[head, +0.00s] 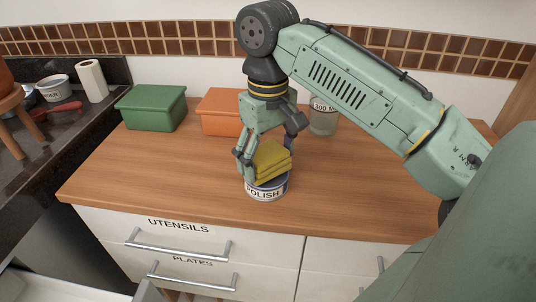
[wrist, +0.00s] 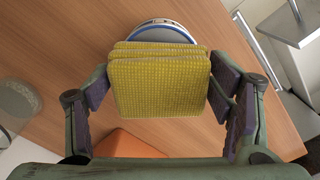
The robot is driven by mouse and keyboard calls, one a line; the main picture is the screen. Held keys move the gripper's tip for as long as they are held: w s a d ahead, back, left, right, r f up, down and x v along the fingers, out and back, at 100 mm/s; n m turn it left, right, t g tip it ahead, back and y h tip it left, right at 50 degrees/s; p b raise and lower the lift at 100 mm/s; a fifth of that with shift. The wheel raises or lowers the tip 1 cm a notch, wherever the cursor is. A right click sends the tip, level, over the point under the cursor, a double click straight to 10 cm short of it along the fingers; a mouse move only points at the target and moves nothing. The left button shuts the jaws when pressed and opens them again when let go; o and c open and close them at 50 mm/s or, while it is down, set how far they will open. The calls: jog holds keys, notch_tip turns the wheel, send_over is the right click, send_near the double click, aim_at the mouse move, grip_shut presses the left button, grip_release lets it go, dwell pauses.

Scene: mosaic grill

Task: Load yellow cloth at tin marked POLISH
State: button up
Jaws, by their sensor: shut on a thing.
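The yellow cloth (head: 272,160) is a folded, textured stack, held at the top of the tin marked POLISH (head: 266,191). In the wrist view the yellow cloth (wrist: 159,84) sits between the fingers and covers most of the tin (wrist: 160,31), whose blue rim shows beyond it. My gripper (head: 262,160) is shut on the cloth, with a finger on each side. I cannot tell whether the cloth touches the tin's top or hangs just above it. The tin stands upright near the front edge of the wooden counter (head: 180,171).
A green box (head: 151,108) and an orange box (head: 219,112) stand at the back of the counter. A glass jar (head: 323,117) is behind my gripper. Drawers marked UTENSILS and PLATES (head: 178,248) are below. The counter left of the tin is clear.

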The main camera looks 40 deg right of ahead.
aim_at(268, 154)
jog(key=shift+f, duration=0.4)
dwell(1.7)
notch_tip(268, 154, up, 7)
jog(key=p, duration=0.7)
jog(key=shift+r, duration=0.15)
dwell(0.7)
